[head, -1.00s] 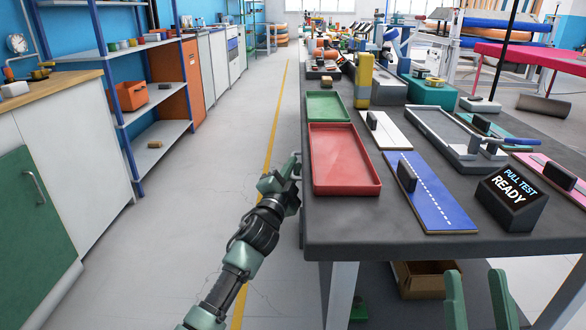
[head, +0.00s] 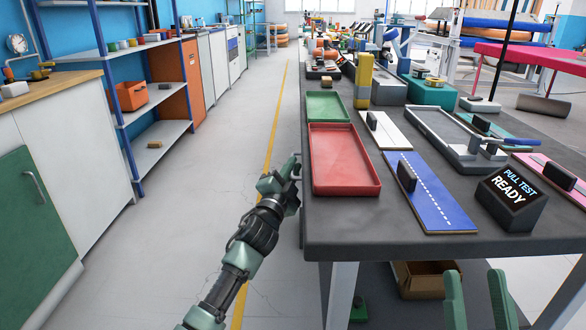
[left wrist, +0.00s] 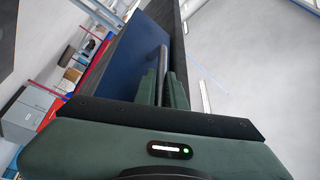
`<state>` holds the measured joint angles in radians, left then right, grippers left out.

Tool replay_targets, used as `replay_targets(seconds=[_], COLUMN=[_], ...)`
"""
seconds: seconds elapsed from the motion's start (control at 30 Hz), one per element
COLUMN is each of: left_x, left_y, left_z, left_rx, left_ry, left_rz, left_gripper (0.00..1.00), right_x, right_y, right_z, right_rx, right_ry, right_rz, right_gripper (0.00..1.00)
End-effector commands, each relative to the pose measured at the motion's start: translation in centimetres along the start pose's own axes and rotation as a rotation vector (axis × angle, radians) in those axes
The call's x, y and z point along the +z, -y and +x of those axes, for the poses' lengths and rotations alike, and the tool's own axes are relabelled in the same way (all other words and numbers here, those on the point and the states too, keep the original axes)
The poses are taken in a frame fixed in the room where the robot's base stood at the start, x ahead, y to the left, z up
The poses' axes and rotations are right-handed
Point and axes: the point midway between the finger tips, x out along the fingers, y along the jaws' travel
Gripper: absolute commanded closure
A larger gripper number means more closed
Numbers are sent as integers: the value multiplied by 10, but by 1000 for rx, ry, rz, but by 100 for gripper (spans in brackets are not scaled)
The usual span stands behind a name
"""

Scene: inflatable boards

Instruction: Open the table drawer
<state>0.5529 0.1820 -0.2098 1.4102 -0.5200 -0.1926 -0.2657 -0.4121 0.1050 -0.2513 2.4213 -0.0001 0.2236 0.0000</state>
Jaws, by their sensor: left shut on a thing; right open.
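The long dark table (head: 345,235) runs away from me, with its left side facing the aisle. My left gripper (head: 294,165) is at this left side, just below the top edge. In the left wrist view a dark blue drawer front (left wrist: 130,60) shows, with a grey bar handle (left wrist: 163,60) along it. The fingers of my left gripper (left wrist: 162,88) are shut on the handle. The head view hides the drawer front and handle, so I cannot tell how far it is open. My right gripper (head: 478,290) is open and empty at the bottom right, by the table's near end.
A red tray (head: 342,160), a green tray (head: 327,106) and a blue board (head: 432,195) lie on the tabletop. A black "PULL TEST READY" display (head: 511,198) stands at the right. The grey floor aisle (head: 220,150) left of the table is clear, up to the shelves and cabinets.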

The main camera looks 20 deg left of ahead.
Motion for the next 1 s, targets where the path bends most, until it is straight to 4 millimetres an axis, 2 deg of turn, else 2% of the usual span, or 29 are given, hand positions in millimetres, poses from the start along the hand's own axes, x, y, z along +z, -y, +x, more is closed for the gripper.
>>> replay_targets(seconds=[0.17,0.27,0.37,0.5,0.63,0.8,1.0], left_x=[10,22,35,59,83,117,154], left_y=[7,16,26,43,59,82,108], left_z=[-4,-8,-14,-24,-33,-47,-62], left_rx=[2,3,4,4,4,4,3], left_ry=[2,5,6,6,7,7,6], left_rz=[2,4,4,4,5,6,4], left_gripper=[100,100,100,100,100,100,100], right_x=[24,48,78,118,144,160,163], right_y=[-3,-7,-12,-19,-25,-31,-35], right_z=[-1,-6,-19,-53,-94,-148,-192], right_rx=[5,12,23,40,56,76,92], right_ry=[139,278,458,739,980,1249,1450], right_rz=[-6,-12,-18,-24,-27,-27,-23], right_gripper=[55,55,55,55,55,55,55])
